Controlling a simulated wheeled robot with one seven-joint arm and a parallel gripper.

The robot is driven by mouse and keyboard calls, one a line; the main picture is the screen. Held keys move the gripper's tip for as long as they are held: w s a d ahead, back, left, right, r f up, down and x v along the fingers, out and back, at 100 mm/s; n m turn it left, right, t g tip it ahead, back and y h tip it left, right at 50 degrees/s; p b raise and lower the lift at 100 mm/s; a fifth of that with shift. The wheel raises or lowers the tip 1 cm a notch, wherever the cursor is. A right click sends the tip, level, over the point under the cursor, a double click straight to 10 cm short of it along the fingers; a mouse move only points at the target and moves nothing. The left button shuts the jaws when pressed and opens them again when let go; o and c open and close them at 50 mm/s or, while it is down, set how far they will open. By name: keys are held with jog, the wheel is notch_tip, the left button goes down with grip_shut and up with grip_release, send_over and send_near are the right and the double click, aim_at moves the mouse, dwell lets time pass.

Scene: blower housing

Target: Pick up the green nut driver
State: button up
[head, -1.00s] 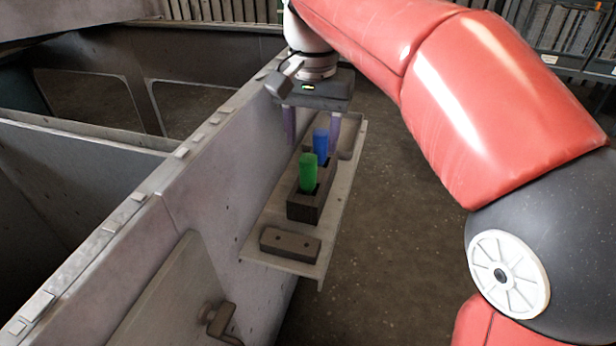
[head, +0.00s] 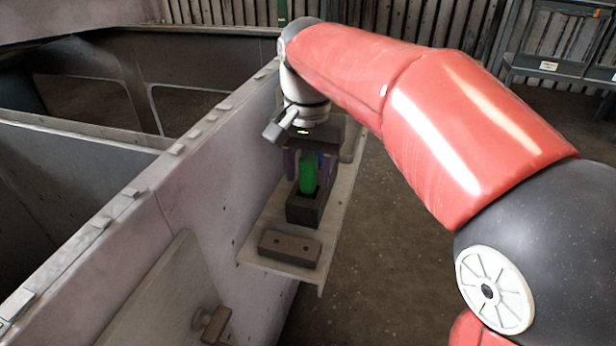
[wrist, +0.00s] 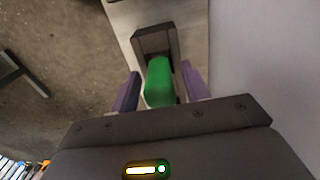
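The green nut driver (head: 308,175) stands upright in a dark holder block (head: 304,210) on a narrow shelf. My gripper (head: 307,170) is above the block, its two purple fingers on either side of the green handle. In the wrist view the green handle (wrist: 159,82) lies between the fingers (wrist: 160,88), with a gap seen at the left finger and a smaller one at the right. The gripper is open. The blue driver is mostly hidden behind my gripper in the head view.
The shelf (head: 285,268) is fixed to the side of a grey metal housing wall (head: 200,180). A dark flat block (head: 290,248) lies at the shelf's near end. A knob or latch (head: 213,322) sticks out from the wall below. Open floor lies right of the shelf.

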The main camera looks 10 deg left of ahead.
grip_shut()
jog(key=shift+r, duration=0.1)
notch_tip(320, 180, up, 20)
jog(key=p, duration=0.6)
jog(key=shift+p, duration=0.3)
jog(key=shift+c, duration=1.9)
grip_release()
grip_shut()
